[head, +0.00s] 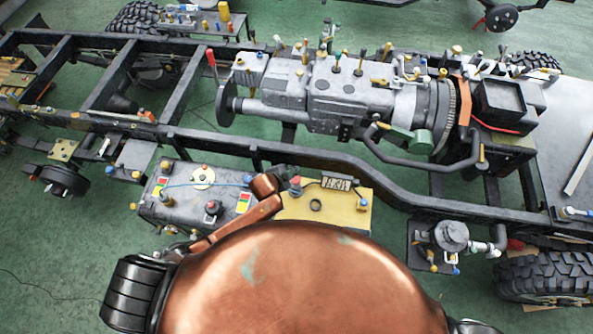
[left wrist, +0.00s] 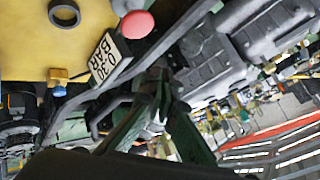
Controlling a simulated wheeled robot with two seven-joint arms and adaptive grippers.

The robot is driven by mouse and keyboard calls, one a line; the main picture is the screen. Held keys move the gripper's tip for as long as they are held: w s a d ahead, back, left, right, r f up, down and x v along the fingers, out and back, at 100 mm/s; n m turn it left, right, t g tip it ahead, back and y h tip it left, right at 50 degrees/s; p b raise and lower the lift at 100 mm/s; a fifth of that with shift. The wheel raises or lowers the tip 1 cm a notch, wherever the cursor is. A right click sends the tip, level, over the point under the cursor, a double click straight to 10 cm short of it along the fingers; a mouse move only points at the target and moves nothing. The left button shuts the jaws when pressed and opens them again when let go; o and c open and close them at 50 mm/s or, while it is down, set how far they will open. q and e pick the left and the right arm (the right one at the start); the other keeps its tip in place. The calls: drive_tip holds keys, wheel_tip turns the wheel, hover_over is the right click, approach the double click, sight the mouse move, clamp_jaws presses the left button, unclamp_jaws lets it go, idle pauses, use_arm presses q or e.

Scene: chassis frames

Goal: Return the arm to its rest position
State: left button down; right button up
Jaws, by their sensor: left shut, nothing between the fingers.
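My left gripper (head: 284,173) is small and partly hidden behind the end of my copper left arm in the head view. It is over the back edge of the yellow-topped box (head: 350,210), near a red knob and a plate marked "0.30 BAR" (head: 337,183). In the left wrist view its dark green fingers (left wrist: 158,78) come together and hold nothing. There the plate (left wrist: 110,60) and the red knob (left wrist: 137,24) appear close beside the fingers; I cannot tell whether they touch. My right gripper is not in view.
A black chassis frame (head: 370,178) runs across the view, carrying a grey engine and gearbox (head: 335,95). A grey box with coloured labels (head: 160,204) stands left of the yellow-topped one. A tyre (head: 545,277) lies at right. Green floor (head: 60,235) is clear at lower left.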

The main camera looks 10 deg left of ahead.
use_arm(q)
drive_tip(key=shift+s+a, duration=0.1)
drive_tip(key=shift+s, duration=0.2)
drive_tip(key=s+a+r+n+g+y, duration=0.25)
drive_tip(key=s+a+n, duration=0.25)
drive_tip(key=s+a, duration=0.4)
drive_tip(key=s+a+r+n+g+y, duration=0.1)
drive_tip(key=s+a+r+n, duration=0.4)
drive_tip(key=s, duration=0.7)
drive_tip(key=s+a+r+n+g+y, duration=0.15)
drive_tip(key=s+a+n, duration=0.25)
drive_tip(key=s+a, duration=0.55)
wheel_tip(320, 180, down, 40)
drive_tip(key=s+d+m+g+b, duration=0.1)
drive_tip(key=s+d+b, duration=0.15)
drive_tip(key=b, duration=0.75)
drive_tip(key=s+f+b, duration=0.3)
drive_tip(key=s+f, duration=0.7)
drive_tip(key=f, duration=0.2)
drive_tip(key=s+f+g+h+b, duration=0.1)
drive_tip(key=s+f+b, duration=0.3)
drive_tip(key=s+f, duration=0.5)
wheel_tip(320, 180, down, 4)
drive_tip(key=shift+s+a+f+m+b, duration=0.1)
drive_tip(key=shift+s+a+m+b, duration=0.25)
drive_tip(key=shift+a, duration=0.1)
